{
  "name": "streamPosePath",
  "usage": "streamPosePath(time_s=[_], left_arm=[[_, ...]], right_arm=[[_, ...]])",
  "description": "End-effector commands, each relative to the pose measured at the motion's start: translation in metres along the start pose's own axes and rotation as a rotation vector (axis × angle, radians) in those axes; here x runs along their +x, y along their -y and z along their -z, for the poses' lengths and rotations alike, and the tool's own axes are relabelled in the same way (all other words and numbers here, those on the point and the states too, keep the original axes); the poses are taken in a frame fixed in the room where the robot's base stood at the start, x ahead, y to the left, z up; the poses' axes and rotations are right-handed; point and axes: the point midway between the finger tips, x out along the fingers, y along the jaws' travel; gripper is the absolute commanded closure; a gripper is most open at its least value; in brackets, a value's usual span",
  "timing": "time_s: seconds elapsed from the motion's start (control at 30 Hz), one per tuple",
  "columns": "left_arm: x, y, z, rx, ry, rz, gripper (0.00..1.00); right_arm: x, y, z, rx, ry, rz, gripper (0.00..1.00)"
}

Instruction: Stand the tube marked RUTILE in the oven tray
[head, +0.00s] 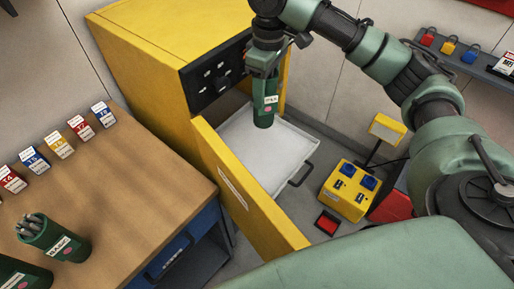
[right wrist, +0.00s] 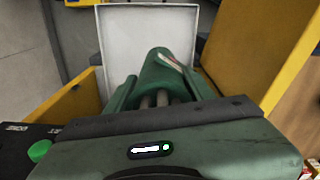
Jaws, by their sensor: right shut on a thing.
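My right gripper (head: 264,80) is shut on a dark green tube (head: 265,112) with a white label and a pink dot; the label is too small to read surely. The tube hangs about upright in the head view, its lower end in front of the back part of the pale oven tray (head: 262,160). I cannot tell how high it is above the tray. In the right wrist view the tube (right wrist: 168,68) points toward the tray (right wrist: 128,38), with grey rods between the fingers. The tray is pulled out and looks empty. My left gripper is not in view.
The yellow oven (head: 140,50) has its door (head: 240,185) open left of the tray. A wooden bench (head: 130,185) holds another green tube of rods (head: 55,238), part of a further one (head: 22,275) and several labelled tags. A yellow box (head: 347,192) with blue sockets stands right of the tray.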

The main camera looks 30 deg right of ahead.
Motion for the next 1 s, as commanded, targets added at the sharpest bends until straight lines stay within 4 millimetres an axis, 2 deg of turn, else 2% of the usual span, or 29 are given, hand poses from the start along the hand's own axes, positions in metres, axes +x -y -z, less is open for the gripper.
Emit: streamPosePath(time_s=[0.1, 0.2, 0.33, 0.43, 1.0], left_arm=[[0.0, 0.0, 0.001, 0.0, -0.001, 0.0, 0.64], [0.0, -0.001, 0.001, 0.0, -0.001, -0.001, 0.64], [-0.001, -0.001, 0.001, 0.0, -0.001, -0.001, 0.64], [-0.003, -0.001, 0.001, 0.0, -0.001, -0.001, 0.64], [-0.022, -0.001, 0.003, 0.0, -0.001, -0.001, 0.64]], right_arm=[[0.003, -0.022, -0.003, -0.093, 0.008, 0.009, 1.0], [0.005, -0.035, -0.006, -0.154, 0.014, 0.013, 1.0], [0.01, -0.042, -0.009, -0.197, 0.021, 0.018, 1.0], [0.021, -0.044, -0.009, -0.208, 0.024, 0.019, 1.0], [0.144, -0.042, -0.013, -0.208, 0.024, 0.019, 1.0]])
